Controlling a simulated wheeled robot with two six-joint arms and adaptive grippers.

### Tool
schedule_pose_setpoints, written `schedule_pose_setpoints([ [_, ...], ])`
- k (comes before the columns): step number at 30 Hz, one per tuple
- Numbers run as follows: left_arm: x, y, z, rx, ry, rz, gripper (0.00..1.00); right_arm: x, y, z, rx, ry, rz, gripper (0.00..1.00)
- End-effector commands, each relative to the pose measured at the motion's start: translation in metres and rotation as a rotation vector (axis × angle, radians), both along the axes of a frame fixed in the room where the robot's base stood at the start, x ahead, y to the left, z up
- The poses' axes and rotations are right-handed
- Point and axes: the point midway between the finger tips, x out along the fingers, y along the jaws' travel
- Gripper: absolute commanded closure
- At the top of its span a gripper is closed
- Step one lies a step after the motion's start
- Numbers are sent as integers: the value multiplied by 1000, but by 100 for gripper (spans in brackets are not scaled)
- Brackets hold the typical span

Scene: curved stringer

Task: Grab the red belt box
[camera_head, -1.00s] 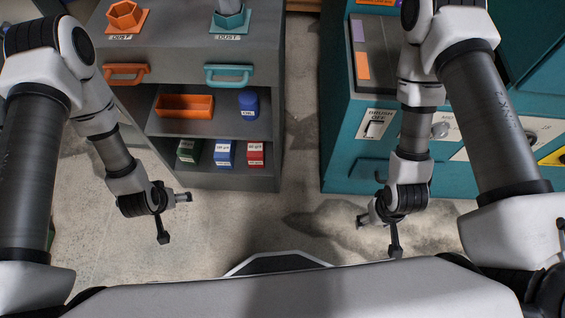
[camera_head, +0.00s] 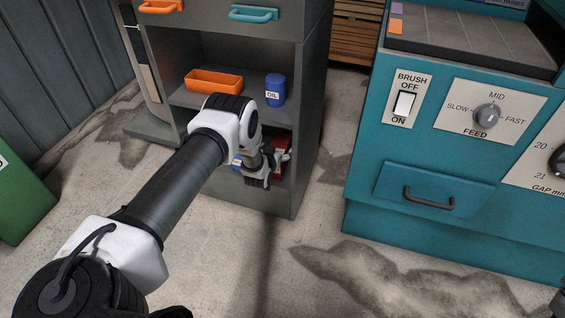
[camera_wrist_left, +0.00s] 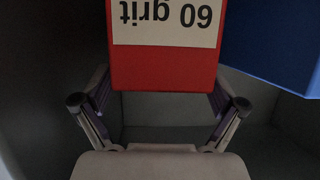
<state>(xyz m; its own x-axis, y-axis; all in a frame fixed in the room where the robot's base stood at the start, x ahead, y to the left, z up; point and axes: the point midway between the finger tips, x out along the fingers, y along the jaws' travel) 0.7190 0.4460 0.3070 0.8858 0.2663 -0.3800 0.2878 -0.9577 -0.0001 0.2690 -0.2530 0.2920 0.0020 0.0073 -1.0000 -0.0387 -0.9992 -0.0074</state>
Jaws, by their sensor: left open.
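The red belt box (camera_head: 282,148) stands on the lower shelf of the grey cabinet, partly hidden behind my left gripper (camera_head: 266,168). In the left wrist view the red box (camera_wrist_left: 162,72) is close ahead, with a pale "60 grit" label upside down. My left gripper (camera_wrist_left: 160,98) is open, with one finger on each side of the box's near end; I cannot tell whether they touch it. A blue box (camera_wrist_left: 272,45) stands to the right of the red one in that view. My right gripper is not in view.
The grey cabinet (camera_head: 312,110) has an orange tray (camera_head: 214,82) and a blue oil can (camera_head: 275,90) on the shelf above. A teal machine (camera_head: 362,150) stands to the right. Concrete floor is clear between them. A green object (camera_head: 22,205) is at the left edge.

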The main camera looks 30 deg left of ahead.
Motion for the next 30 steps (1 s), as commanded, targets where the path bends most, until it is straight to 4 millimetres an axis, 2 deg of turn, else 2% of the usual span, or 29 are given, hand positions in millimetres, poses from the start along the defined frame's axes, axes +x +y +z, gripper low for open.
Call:
schedule_pose_setpoints([
  [1, 8, 2, -11, 1, -2, 0, 4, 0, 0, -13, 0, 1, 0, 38],
  [3, 16, 5, -12, 0, -1, 0, 4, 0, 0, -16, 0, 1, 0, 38],
  [10, 20, 6, -10, -1, 2, 0, 4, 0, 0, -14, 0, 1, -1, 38],
  [11, 20, 5, -10, -1, 2, 0, 11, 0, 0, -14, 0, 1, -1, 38],
  [15, 19, 5, -10, -1, 2, 0, 61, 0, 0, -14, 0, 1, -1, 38],
  [17, 19, 5, -10, -1, 2, 0, 82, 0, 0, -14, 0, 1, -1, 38],
  [18, 19, 5, -10, -1, 2, 0, 85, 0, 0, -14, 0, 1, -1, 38],
  [26, 20, 5, -8, 0, 1, 0, 85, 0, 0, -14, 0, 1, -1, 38],
  [30, 20, 5, -1, 0, 1, 0, 85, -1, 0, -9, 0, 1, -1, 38],
])
